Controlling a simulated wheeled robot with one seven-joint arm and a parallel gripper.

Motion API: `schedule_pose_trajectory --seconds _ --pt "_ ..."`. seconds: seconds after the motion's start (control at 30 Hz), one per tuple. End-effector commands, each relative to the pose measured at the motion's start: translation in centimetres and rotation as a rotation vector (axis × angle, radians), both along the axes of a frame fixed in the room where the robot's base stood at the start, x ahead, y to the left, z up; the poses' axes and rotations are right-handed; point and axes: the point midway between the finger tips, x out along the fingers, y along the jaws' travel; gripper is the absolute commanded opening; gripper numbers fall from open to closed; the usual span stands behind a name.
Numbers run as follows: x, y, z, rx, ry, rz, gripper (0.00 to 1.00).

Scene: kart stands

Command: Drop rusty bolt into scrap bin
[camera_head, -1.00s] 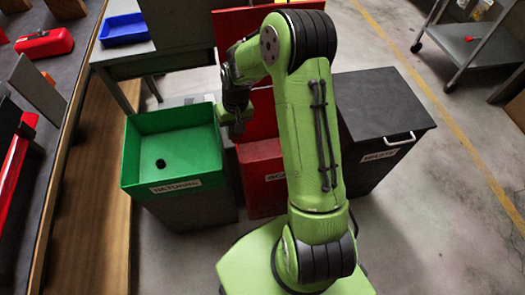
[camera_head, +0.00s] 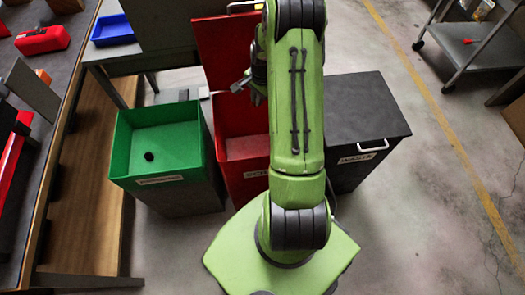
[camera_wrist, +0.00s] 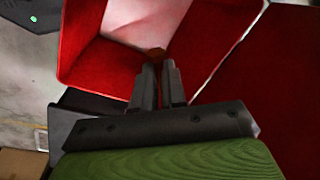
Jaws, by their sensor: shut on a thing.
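The scrap bin (camera_head: 243,180) is red and stands in the middle of the head view, its red lid (camera_head: 222,50) raised behind it. My gripper (camera_head: 240,84) is over the back part of the bin's opening, partly hidden by my arm. In the wrist view my gripper (camera_wrist: 159,68) is nearly closed and points at the red bin (camera_wrist: 95,68) with its pale inside. A small brownish-red piece, the rusty bolt (camera_wrist: 156,53), shows at the fingertips. Its shape is hard to make out, and it cannot be told apart in the head view.
A green bin (camera_head: 122,140) with a small dark round part inside stands left of the scrap bin. A closed dark waste bin (camera_head: 365,110) stands to the right. A wooden bench (camera_head: 85,215) runs along the left.

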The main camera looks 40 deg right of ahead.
Motion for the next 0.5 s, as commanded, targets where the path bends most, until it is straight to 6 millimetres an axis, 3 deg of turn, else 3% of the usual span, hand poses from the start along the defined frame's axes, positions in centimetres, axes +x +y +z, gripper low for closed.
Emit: schedule_pose_trajectory --seconds 0.17,0.5 --pt "-0.8 -1.7 0.1 0.0 -0.005 -0.105 0.0" --pt "-0.8 -1.6 -4.5 0.001 -0.004 -0.102 0.0"
